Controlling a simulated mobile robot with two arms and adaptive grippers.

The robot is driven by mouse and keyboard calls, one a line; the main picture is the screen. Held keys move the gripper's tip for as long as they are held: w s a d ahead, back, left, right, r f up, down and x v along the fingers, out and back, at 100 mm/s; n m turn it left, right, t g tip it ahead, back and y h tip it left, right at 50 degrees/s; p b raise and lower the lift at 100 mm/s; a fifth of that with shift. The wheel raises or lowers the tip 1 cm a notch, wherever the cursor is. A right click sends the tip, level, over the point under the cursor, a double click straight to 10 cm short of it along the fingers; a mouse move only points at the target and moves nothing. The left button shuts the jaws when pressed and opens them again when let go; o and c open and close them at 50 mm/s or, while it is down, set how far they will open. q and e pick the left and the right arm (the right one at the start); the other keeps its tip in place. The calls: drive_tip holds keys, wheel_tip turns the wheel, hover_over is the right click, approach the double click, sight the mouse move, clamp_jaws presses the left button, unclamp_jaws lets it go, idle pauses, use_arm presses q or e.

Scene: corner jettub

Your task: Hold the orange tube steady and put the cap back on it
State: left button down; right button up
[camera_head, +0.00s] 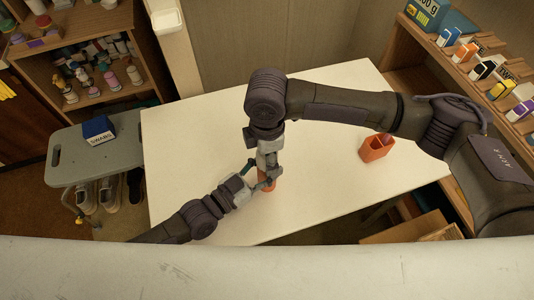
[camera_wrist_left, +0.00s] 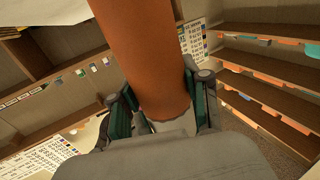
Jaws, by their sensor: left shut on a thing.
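The orange tube (camera_head: 267,185) stands near the middle of the white table, mostly hidden by my grippers. It fills the upper middle of the left wrist view (camera_wrist_left: 145,50). My left gripper (camera_head: 258,182) comes in from the lower left and is shut on the tube; its fingers show on both sides of it in the left wrist view (camera_wrist_left: 163,108). My right gripper (camera_head: 268,168) points down directly over the tube's top. Its fingertips are too small and covered to read. I cannot make out the cap; the tube's top is hidden.
An orange open box (camera_head: 376,147) stands on the white table (camera_head: 190,150) to the right, under my right forearm. A grey stool (camera_head: 95,150) with a blue box (camera_head: 98,130) is at left. Shelves (camera_head: 485,75) line the right. The table's left part is clear.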

drive_tip(key=c, duration=0.6)
drive_tip(key=shift+m, duration=0.9)
drive_tip(key=shift+c, duration=0.2)
drive_tip(key=o, duration=1.3)
drive_tip(key=shift+r, duration=0.15)
drive_tip(key=shift+r, duration=2.15)
drive_tip(key=shift+c, duration=0.4)
